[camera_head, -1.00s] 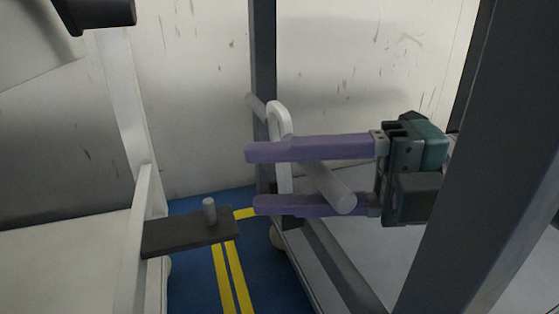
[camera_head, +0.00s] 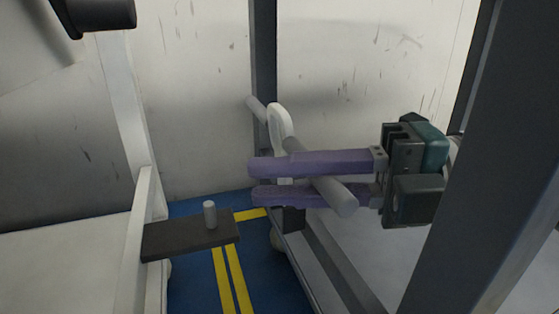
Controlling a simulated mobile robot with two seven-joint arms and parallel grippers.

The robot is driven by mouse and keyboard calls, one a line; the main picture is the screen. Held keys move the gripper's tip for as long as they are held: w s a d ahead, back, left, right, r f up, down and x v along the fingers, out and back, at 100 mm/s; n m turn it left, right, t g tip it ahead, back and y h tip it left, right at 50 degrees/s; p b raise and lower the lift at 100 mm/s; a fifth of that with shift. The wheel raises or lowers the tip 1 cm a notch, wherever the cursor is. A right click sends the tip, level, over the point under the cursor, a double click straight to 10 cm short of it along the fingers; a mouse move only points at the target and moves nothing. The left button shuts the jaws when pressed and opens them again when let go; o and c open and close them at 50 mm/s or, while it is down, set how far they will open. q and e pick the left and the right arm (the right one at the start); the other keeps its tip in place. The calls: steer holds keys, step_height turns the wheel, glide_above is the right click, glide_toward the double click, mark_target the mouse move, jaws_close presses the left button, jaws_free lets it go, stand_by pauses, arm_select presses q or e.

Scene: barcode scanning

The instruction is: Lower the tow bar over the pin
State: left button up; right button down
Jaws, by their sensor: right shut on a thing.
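My right gripper (camera_head: 254,182) comes in from the right with two long purple fingers, one above the other. They are closed on the round grey crossbar (camera_head: 338,196) of the tow bar, whose near end sticks out toward me. The tow bar's white upright part with a rounded top (camera_head: 281,119) stands behind the fingers, and its lower part is hidden by them. The short grey pin (camera_head: 210,214) stands upright on a dark plate (camera_head: 175,238) to the left of the fingertips. The tow bar is apart from the pin. My left gripper is not in view.
The dark plate juts from a white-framed cart (camera_head: 147,215) on the left. A grey-framed cart (camera_head: 263,60) stands on the right, with a thick post (camera_head: 455,150) close to my right gripper. Blue floor with yellow lines (camera_head: 232,275) shows between the carts.

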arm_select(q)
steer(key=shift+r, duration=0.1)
arm_select(e)
steer(key=shift+r, duration=0.1)
stand_by(0.5)
steer(key=s+a+f+n+h+p, duration=0.1)
steer(key=a+f+h+p, duration=0.1)
steer(key=a+f+p, duration=0.1)
steer(key=a+p, duration=0.1)
steer(key=p, duration=0.1)
steer(key=shift+s+a+f+h+p, duration=0.3)
steer(key=shift+a, duration=0.05)
steer(key=c, duration=1.2)
jaws_free()
steer(key=shift+d, duration=0.1)
steer(key=o, duration=0.4)
steer(key=shift+w+d+r, duration=0.1)
steer(key=shift+w+d, duration=0.1)
steer(key=shift+d, duration=0.3)
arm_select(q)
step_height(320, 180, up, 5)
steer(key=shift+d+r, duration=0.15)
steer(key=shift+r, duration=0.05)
arm_select(e)
steer(key=shift+o, duration=0.2)
steer(key=shift+a+r, duration=0.1)
steer(key=shift+s, duration=0.1)
steer(key=shift+r, duration=0.15)
